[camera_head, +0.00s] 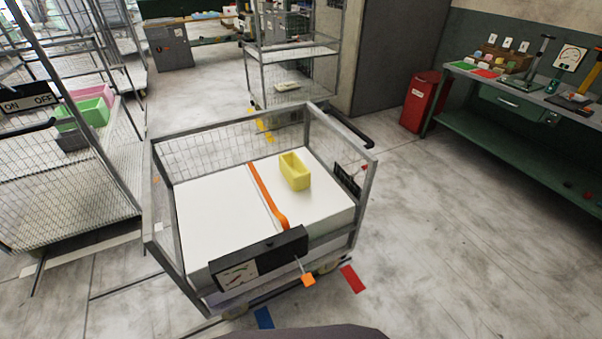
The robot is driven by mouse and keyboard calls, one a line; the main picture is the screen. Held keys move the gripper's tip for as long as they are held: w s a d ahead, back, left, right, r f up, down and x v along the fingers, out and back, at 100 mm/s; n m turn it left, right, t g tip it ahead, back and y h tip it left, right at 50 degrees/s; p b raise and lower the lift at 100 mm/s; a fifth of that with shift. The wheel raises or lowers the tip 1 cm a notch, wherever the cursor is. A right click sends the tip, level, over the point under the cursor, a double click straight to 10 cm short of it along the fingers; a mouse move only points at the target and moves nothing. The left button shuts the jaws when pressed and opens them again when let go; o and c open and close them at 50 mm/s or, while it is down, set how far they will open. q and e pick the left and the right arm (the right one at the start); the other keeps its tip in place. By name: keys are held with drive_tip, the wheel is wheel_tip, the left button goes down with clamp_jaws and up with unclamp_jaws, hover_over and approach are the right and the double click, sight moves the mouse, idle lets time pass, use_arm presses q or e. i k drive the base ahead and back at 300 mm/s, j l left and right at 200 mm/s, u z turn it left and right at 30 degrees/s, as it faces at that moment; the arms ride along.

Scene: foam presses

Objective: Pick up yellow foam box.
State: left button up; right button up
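A yellow foam box (294,171), small and open-topped, sits on the white top surface of a wire-sided metal cart (365,190). It lies on the right part of that surface, to the right of an orange strap (266,194). Nothing touches it that I can see. Neither of my grippers shows in the head view, and a dark rounded shape at the bottom edge cannot be made out clearly.
The cart has raised mesh sides and a dark panel (262,258) along its near edge. Wire racks stand at the left, one holding a green box (82,114). A green workbench (500,128) and red bin (420,102) stand at the right.

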sight(295, 171)
drive_tip(key=i+l+u, duration=0.2)
drive_tip(key=l, duration=1.85)
drive_tip(key=i+u, duration=0.05)
